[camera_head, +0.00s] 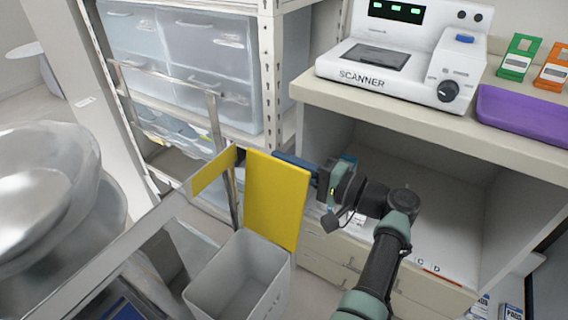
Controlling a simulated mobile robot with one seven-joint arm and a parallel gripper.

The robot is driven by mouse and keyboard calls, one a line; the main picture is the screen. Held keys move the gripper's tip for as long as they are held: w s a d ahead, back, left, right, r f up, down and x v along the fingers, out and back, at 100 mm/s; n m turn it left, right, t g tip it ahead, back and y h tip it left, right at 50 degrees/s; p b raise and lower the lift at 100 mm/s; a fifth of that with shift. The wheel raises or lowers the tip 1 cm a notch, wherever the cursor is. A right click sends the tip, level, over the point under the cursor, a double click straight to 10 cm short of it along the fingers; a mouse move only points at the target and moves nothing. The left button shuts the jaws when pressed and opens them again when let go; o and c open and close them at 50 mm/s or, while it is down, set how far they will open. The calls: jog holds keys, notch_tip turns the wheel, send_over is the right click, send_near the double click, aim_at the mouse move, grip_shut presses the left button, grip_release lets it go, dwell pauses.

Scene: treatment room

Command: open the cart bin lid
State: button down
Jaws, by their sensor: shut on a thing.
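The yellow cart bin lid (275,198) stands nearly upright above the back of the bin. The grey bin (222,272) hangs at the cart's side, and its mouth is open to view, with a plain inside. My gripper (297,166) reaches in from the right and is shut on the lid near its upper right edge. A dark blue bar shows there, partly behind the lid. The exact contact of the fingertips is hidden by the lid.
The cart's metal rail (115,235) and steel bowls (45,190) are at left. A drawer rack (205,60) stands behind. At right, a counter (400,105) holds a scanner (385,68) and a purple tray (520,112); an open compartment lies beneath, behind my arm.

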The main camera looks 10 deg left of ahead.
jog(key=shift+s+f, duration=0.1)
jog(key=shift+f, duration=0.1)
jog(key=c, duration=1)
grip_release()
jog(key=shift+o, duration=0.3)
jog(key=shift+r, duration=0.1)
jog(key=shift+d, duration=0.1)
jog(key=p+v, duration=0.1)
jog(key=v, duration=1.2)
